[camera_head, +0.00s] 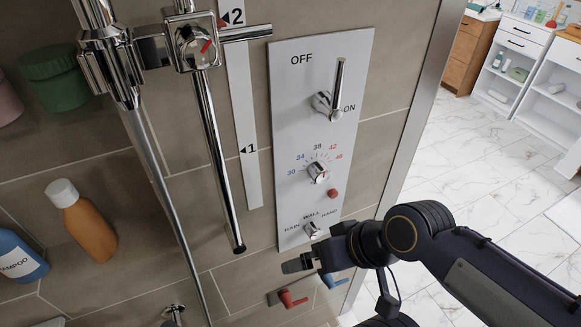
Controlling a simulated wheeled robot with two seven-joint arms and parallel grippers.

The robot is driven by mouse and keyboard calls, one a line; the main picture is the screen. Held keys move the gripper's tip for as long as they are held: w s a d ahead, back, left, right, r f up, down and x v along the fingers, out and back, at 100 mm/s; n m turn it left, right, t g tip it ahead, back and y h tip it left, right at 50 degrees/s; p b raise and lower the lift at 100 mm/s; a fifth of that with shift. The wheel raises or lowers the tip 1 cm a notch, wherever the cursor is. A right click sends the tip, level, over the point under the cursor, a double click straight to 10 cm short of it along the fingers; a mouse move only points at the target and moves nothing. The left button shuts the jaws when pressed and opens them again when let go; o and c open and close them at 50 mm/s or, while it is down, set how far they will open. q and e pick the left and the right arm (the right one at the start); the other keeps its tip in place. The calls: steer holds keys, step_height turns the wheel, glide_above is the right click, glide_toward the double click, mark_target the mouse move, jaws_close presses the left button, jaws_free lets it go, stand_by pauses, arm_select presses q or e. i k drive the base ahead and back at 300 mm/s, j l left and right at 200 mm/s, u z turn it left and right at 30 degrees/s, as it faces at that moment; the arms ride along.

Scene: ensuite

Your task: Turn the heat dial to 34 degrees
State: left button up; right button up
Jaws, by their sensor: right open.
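The heat dial (317,173) is a small chrome knob in the middle of a white wall panel (290,120). Numbers 30, 34, 38, 42 and 46 run in an arc above it, blue at the left to red at the right. Its exact setting is too small to read. My right gripper (300,264) is open and empty, below the dial near the panel's lower edge, apart from the dial. Its fingers are seen at an angle and partly overlap. My left gripper is out of view.
Above the dial is an OFF/ON lever (335,90); below are a red button (333,193) and a selector knob (312,231). Red (293,299) and blue (333,280) handles sit under the panel. A chrome rail (215,130) and bottles stand left.

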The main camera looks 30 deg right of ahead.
mark_target(318, 171)
steer(key=z, duration=0.95)
steer(key=i+z, duration=0.2)
steer(key=k+j+u, duration=0.2)
steer(key=k, duration=0.2)
steer(key=k+u, duration=0.15)
steer(key=k, duration=0.3)
